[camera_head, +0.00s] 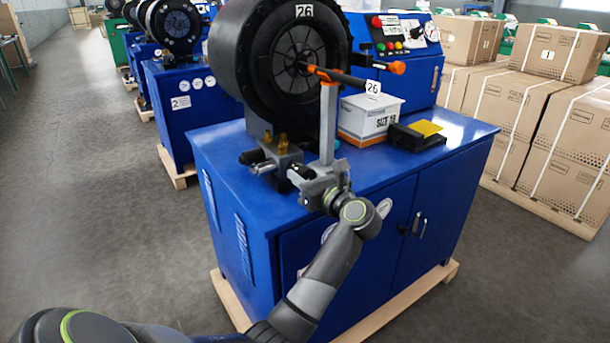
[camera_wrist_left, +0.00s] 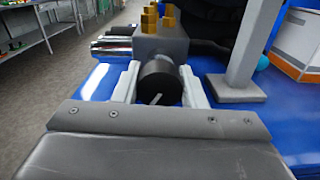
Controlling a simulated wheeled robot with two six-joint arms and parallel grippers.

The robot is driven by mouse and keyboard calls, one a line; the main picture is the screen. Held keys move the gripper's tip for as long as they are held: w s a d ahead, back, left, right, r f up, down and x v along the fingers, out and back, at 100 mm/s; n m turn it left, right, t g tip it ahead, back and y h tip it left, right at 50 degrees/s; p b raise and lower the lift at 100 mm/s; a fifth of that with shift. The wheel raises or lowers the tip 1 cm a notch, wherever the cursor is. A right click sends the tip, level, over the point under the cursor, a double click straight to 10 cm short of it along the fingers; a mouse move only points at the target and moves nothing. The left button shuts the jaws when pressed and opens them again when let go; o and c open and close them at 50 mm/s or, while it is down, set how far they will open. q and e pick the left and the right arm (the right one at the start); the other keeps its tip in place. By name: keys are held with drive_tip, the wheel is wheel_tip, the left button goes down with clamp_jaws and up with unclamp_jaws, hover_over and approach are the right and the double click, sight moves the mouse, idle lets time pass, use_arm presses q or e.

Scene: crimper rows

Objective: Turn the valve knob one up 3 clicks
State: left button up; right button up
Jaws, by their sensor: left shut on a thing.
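The valve knob is a black round knob (camera_wrist_left: 158,80) on the front of a grey valve block (camera_wrist_left: 161,45) in the left wrist view. A short pale mark on its face slants from lower left to upper right. The valve block (camera_head: 276,156) sits on the blue bench top in the head view, with brass fittings on top. My left gripper (camera_head: 299,174) is at the block's front. Its two pale fingers are shut on the knob, one on each side. The gripper hides much of the knob in the head view. My right gripper is in neither view.
A grey upright post (camera_head: 328,125) with an orange top stands close beside my gripper. Behind is the big black crimper head (camera_head: 272,50). A white and orange box (camera_head: 369,120) and a black tray with a yellow pad (camera_head: 425,128) lie to the right.

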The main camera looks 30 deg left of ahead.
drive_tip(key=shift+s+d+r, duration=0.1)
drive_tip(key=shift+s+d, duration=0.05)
use_arm(q)
drive_tip(key=shift+r+m+p, duration=0.1)
drive_tip(key=shift+m+p, duration=0.2)
drive_tip(key=shift+p, duration=0.45)
drive_tip(key=shift+r+m+p, duration=0.15)
drive_tip(key=shift+m+p, duration=0.65)
drive_tip(key=shift+m, duration=0.1)
drive_tip(key=shift+m+p, duration=0.4)
drive_tip(key=shift+p, duration=0.05)
drive_tip(key=m+p, duration=0.9)
drive_tip(key=shift+w+f+m+p, duration=0.1)
drive_tip(key=shift+f+m+p, duration=0.15)
drive_tip(key=shift+m+p, duration=0.8)
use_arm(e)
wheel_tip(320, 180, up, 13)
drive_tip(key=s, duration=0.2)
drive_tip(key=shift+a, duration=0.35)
use_arm(q)
drive_tip(key=shift+m, duration=0.25)
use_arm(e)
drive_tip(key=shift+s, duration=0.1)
